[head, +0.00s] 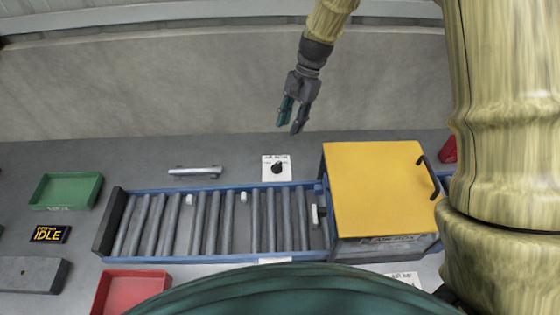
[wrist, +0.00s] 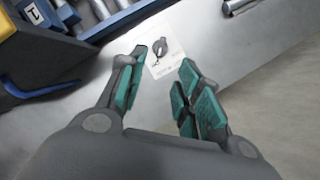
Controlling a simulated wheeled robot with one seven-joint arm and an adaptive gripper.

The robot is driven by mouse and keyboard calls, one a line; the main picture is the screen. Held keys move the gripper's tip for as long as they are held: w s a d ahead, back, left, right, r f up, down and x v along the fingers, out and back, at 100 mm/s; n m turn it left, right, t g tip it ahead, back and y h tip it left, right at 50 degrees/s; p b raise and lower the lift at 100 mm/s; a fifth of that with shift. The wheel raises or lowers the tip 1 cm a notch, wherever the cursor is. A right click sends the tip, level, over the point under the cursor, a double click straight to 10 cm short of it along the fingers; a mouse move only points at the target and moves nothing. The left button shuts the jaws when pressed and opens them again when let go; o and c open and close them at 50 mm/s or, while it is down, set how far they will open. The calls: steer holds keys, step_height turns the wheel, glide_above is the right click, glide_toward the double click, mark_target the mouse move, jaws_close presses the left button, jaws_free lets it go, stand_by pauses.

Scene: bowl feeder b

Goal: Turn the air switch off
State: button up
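The air switch is a small black knob (head: 277,168) on a white labelled plate (head: 267,176), just behind the roller conveyor. In the wrist view the black knob (wrist: 159,47) on its white plate (wrist: 172,62) lies beyond and between my fingertips. The label is too small to read well, and I cannot tell the knob's setting. My gripper (head: 291,118) is open and empty, with green pads, above and beyond the plate in the head view. It also shows in the wrist view (wrist: 162,72), fingers apart and not touching the knob.
A roller conveyor (head: 110,222) with blue rails runs below the plate. A yellow-topped box (head: 375,190) with a black handle stands right of it. A metal bar (head: 195,171), green tray (head: 40,190), red tray (head: 100,292) and IDLE display (head: 48,234) lie left.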

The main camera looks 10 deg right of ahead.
mark_target(279, 162)
steer(key=x, duration=0.9)
steer(key=w+p+x, duration=0.1)
steer(key=x, duration=0.3)
steer(key=shift+d+f, duration=0.25)
steer(key=shift+f, duration=0.35)
jaws_close()
